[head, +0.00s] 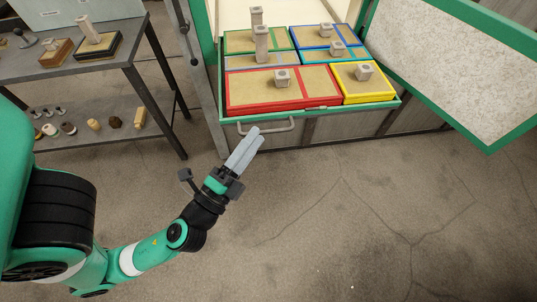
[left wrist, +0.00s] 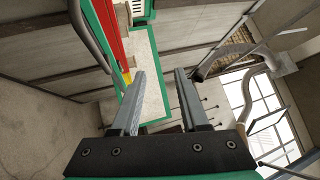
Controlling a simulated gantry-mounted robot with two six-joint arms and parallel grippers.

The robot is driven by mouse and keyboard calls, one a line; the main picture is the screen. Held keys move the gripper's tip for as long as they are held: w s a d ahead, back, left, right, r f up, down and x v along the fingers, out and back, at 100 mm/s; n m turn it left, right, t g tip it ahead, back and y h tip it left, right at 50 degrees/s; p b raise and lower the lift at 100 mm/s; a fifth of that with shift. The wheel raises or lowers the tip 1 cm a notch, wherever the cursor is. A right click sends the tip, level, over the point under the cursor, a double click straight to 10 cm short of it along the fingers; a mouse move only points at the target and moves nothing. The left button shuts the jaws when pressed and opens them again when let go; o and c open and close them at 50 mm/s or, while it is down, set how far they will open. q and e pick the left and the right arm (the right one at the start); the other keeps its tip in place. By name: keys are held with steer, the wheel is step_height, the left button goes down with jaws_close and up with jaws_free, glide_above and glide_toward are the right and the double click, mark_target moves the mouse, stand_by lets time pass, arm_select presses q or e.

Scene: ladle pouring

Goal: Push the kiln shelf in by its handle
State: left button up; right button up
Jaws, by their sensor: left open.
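The kiln shelf (head: 310,110) sticks out of the kiln's open front. It has a green rim and carries several coloured trays with grey blocks on them. Its grey bar handle (head: 266,127) is on the front side, toward the left. My left gripper (head: 249,141) is just in front of and below the handle in the head view, with its fingers pointing at the shelf. In the left wrist view the left gripper (left wrist: 158,85) is open and empty between its fingers. The handle (left wrist: 86,32) shows there to the left, outside the fingers. My right gripper is not in view.
The kiln door (head: 450,65), green-framed with a pale panel, stands swung open on the right. A dark metal rack (head: 150,70) with moulds and small objects stands at the left. The cracked floor (head: 370,220) in front of the kiln is clear.

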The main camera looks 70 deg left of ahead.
arm_select(q)
steer(key=m+g+h+b, duration=0.1)
steer(key=m+g+b, duration=0.1)
glide_toward(268, 131)
steer(key=shift+n+t, duration=0.3)
steer(key=p+x, duration=0.2)
steer(key=x, duration=0.1)
steer(key=p+x, duration=0.1)
steer(key=x, duration=0.2)
steer(key=p+x, duration=0.2)
steer(key=x, duration=0.1)
steer(key=shift+w+a+f+p, duration=0.25)
steer(key=shift+a+p, duration=0.05)
steer(key=shift+w+a+f, duration=0.1)
steer(key=shift+w+a, duration=0.1)
steer(key=shift+w, duration=0.05)
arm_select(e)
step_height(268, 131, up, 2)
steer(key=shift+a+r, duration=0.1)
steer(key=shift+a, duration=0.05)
arm_select(q)
jaws_close()
